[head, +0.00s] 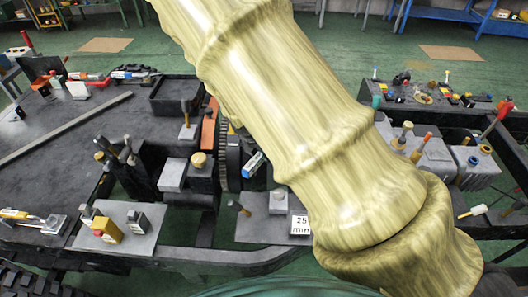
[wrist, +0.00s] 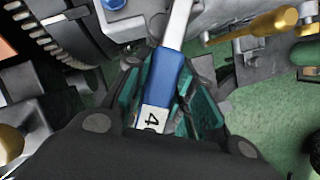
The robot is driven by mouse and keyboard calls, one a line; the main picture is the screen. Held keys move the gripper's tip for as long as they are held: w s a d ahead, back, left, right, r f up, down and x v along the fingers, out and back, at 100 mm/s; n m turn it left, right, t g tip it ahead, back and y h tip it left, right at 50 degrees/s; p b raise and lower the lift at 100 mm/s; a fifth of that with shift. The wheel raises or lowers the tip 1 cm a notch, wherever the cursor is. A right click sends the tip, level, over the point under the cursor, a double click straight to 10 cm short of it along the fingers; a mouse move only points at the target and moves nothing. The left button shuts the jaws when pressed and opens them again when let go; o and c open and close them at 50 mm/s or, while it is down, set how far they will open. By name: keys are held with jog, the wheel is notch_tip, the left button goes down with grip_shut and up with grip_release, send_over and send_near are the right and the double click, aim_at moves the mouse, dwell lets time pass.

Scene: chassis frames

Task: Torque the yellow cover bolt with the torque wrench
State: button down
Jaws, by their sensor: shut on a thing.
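In the wrist view my gripper (wrist: 160,100) is shut on the blue handle (wrist: 168,68) of a tool that looks like the torque wrench. A white label with a black "4" shows at the handle's near end, partly cut off by my gripper. Its silver shaft (wrist: 180,22) runs up out of the frame, so its head is hidden. I cannot tell whether this is the cover bolt. In the head view my arm hides my gripper.
A dark toothed ring (wrist: 35,35) is close on the left in the wrist view, with a blue bolt head (wrist: 115,4) above. In the head view, a gold knob (head: 198,160) stands on a dark block. A black tray (head: 180,97) and a "25 mm" label (head: 300,225) are nearby.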

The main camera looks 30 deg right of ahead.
dwell(0.3)
jog(key=shift+w+a+m+g+p, duration=0.3)
jog(key=shift+w+m+p, duration=0.25)
jog(key=shift+w+m, duration=0.15)
jog(key=shift+w+a+m+g+p, duration=0.25)
jog(key=shift+w+m+p, duration=0.25)
jog(key=shift+w+m, duration=0.2)
jog(key=shift+w, duration=0.1)
jog(key=shift+w+a+m+g+h+p, duration=0.15)
jog(key=shift+w+m+g+p, duration=0.15)
jog(key=shift+w+m, duration=0.4)
jog(key=shift+w+a+m+g+h+p, duration=0.15)
jog(key=shift+w+m+g+p, duration=0.1)
jog(key=shift+w+m, duration=0.45)
jog(key=shift+d, duration=0.1)
jog(key=shift+w+m, duration=0.25)
jog(key=shift+m, duration=0.05)
jog(key=shift+s, duration=0.15)
jog(key=shift+s+d+n+t, duration=0.1)
jog(key=shift+s+n+t, duration=0.3)
jog(key=shift+s+n, duration=0.75)
